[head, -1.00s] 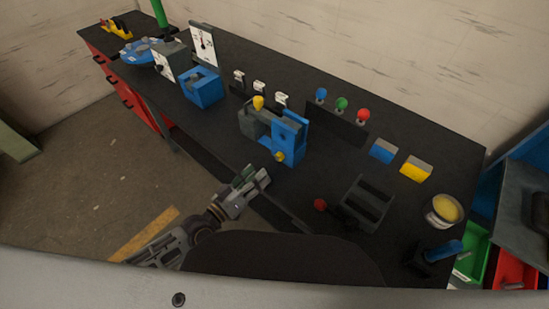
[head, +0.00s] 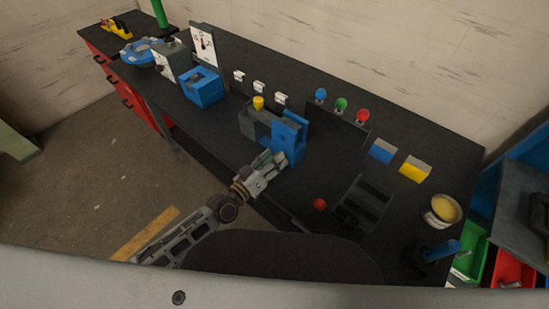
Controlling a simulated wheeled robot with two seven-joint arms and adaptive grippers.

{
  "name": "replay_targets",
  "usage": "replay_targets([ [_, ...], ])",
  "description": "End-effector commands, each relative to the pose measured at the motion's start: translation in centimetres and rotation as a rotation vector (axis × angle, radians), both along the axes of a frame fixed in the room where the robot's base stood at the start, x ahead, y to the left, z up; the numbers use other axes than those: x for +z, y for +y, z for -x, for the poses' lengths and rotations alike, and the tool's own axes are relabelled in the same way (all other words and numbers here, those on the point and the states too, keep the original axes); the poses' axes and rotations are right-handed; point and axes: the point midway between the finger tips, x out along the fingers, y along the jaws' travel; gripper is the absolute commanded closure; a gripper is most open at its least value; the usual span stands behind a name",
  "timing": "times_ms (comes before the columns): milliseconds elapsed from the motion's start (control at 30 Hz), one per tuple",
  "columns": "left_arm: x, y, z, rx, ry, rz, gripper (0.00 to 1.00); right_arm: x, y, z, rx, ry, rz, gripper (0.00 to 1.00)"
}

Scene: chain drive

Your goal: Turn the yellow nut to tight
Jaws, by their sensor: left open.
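A device with a grey block (head: 250,121) and a blue block (head: 291,132) stands on the dark workbench. A yellow piece (head: 258,103) sits on top of its grey part. A second yellow piece, on the low front of the blue block, is now hidden behind my left gripper. I cannot tell which of the two is the nut. My left gripper (head: 275,160) is open, with its fingertips right at the front of the blue block. I cannot tell whether they touch the hidden piece. My right gripper is not in view.
A blue box (head: 201,87) stands left of the device. Blue, green and red knobs (head: 342,104) are behind it to the right. A dark slotted holder (head: 364,202) and a red ball (head: 320,204) lie to the right. The bench between the device and holder is clear.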

Motion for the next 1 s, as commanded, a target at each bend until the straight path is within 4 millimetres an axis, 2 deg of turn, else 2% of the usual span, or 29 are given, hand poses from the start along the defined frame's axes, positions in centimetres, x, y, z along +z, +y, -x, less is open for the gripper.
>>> replay_targets([
  [500,0.05,-0.47,-0.61,0.000,-0.001,0.002,0.53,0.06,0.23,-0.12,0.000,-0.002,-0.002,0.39],
  [833,0.05,-0.46,-0.61,0.000,-0.001,0.001,0.95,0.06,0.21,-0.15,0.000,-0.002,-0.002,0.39],
  [1000,0.06,-0.45,-0.61,0.000,-0.002,-0.002,0.97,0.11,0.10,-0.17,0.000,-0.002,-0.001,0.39],
])
